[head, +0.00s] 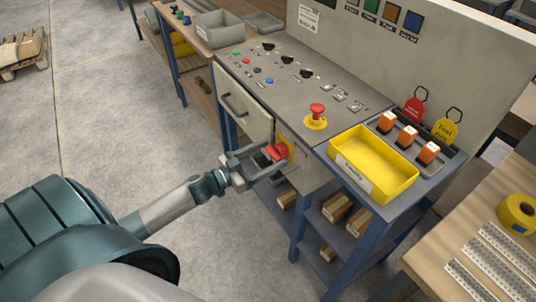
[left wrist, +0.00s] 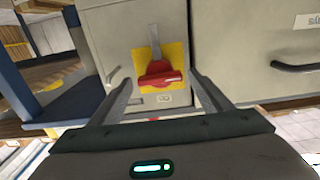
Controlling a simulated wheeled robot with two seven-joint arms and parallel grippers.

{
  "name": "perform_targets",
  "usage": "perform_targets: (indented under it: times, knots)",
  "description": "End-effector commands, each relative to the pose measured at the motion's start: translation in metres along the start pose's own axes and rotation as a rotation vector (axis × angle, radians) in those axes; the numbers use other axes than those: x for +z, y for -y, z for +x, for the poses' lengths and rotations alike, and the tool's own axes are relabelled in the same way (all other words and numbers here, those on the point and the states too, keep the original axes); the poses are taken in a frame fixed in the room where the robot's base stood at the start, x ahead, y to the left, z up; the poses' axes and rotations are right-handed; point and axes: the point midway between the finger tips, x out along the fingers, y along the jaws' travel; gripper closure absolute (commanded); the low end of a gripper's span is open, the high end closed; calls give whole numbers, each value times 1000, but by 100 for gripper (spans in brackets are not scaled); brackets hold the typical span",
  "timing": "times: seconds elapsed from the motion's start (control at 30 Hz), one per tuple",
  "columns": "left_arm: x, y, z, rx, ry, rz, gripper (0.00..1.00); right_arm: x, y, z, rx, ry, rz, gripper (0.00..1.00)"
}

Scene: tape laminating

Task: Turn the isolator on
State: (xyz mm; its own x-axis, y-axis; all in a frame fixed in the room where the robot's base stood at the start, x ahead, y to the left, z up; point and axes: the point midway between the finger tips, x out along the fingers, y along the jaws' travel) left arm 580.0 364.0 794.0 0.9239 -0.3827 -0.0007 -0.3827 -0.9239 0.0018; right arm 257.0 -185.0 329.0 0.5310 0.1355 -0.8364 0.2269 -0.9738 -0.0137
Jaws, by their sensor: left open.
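The isolator is a red rotary handle (head: 278,153) on a yellow plate, on the front face of the grey control bench. In the left wrist view the red handle (left wrist: 160,77) lies about level across the yellow plate (left wrist: 171,53), with a grey bar above it. My left gripper (head: 262,158) is open in front of the isolator. Its two fingers stand on either side of the red handle, apart from it in the left wrist view. Part of the yellow plate is hidden behind the gripper in the head view. My right gripper is not in view.
A red emergency stop button (head: 317,111) stands on the bench top near the corner. A drawer handle (head: 233,104) sticks out left of the isolator. Open floor lies to the left.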

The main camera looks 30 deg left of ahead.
Motion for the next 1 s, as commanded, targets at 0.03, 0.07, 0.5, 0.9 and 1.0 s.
perform_targets:
  times: [0.03,0.07,0.5,0.9,1.0]
  knots:
    - [0,0,0,0,0,0,28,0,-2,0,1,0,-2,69]
    - [0,0,0,0,0,0,28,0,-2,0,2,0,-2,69]
    - [0,0,0,0,0,0,87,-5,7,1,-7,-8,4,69]
    - [0,0,0,0,-1,58,87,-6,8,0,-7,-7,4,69]
    - [-1,0,0,0,-1,103,87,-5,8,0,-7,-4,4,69]
